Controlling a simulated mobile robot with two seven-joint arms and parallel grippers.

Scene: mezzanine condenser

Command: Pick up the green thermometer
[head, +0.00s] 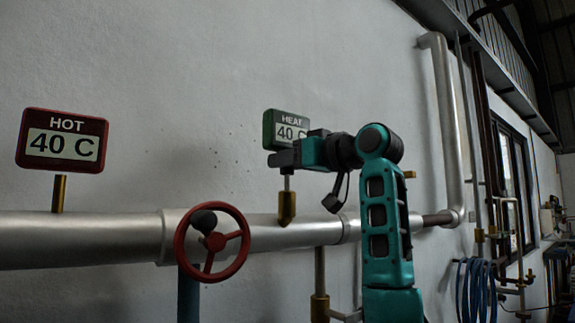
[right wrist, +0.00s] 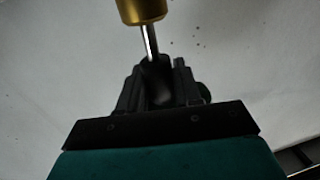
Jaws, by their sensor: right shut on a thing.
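The green thermometer (head: 270,128) is in the middle of the head view, with a display reading HEAT 40 C. Its thin silver stem runs down to a brass end (head: 286,206) in front of the silver pipe. My right gripper (head: 283,160) is shut on the thermometer just below the display, and my teal arm covers the display's lower right. In the right wrist view the silver stem and brass end (right wrist: 142,10) extend from the dark jaws (right wrist: 158,88). I cannot tell whether the brass end touches the pipe. My left gripper is not in view.
A red thermometer (head: 62,140) reading HOT 40 C stands on the silver pipe (head: 90,238) at the left. A red valve wheel (head: 212,241) sits in front of the pipe. Blue hoses (head: 476,290) hang at the right. The wall above is clear.

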